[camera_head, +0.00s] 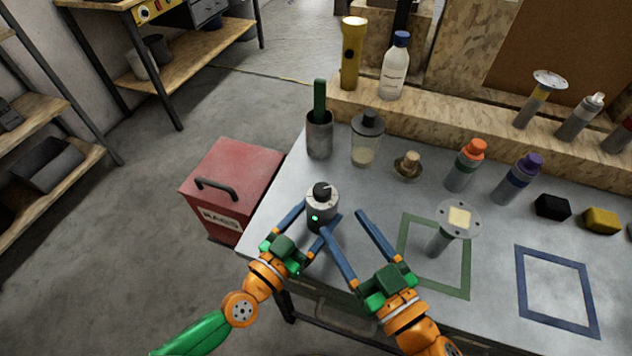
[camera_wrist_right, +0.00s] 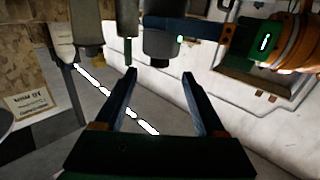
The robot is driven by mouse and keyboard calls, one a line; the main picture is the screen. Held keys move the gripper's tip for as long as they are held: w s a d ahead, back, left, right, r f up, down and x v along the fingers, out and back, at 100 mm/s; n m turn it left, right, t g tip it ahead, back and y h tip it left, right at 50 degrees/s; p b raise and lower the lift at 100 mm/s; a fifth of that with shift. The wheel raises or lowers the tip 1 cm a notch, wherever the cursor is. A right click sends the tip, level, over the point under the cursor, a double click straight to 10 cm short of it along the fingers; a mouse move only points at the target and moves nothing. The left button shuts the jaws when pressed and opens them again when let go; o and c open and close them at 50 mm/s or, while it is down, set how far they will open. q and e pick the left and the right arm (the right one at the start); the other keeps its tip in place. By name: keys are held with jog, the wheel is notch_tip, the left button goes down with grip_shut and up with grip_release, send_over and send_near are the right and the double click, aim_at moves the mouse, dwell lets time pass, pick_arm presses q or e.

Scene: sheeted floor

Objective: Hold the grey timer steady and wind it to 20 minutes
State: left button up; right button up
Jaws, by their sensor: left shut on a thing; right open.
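The grey timer (camera_head: 318,212) stands upright near the table's left edge, with a black knob (camera_head: 321,190) on top and a small green light on its side. My left gripper (camera_head: 320,212) is shut on the timer's body, one blue finger on each side. My right gripper (camera_head: 342,222) is open and empty, just right of the timer and apart from its knob. In the right wrist view, the grey timer (camera_wrist_right: 161,42) shows beyond the open fingers of my right gripper (camera_wrist_right: 159,72). The knob's markings are too small to read.
Behind the timer stand a grey cup (camera_head: 319,140) with a green stick, a clear jar (camera_head: 366,145) and a small brown-topped item (camera_head: 408,165). A round-topped stand (camera_head: 440,243) is in the green outline to the right. The blue outline (camera_head: 520,290) is empty. A red box (camera_head: 235,175) is left.

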aim_at(317, 185)
jog(key=x, duration=1.2)
jog(key=shift+r, duration=0.35)
grip_shut()
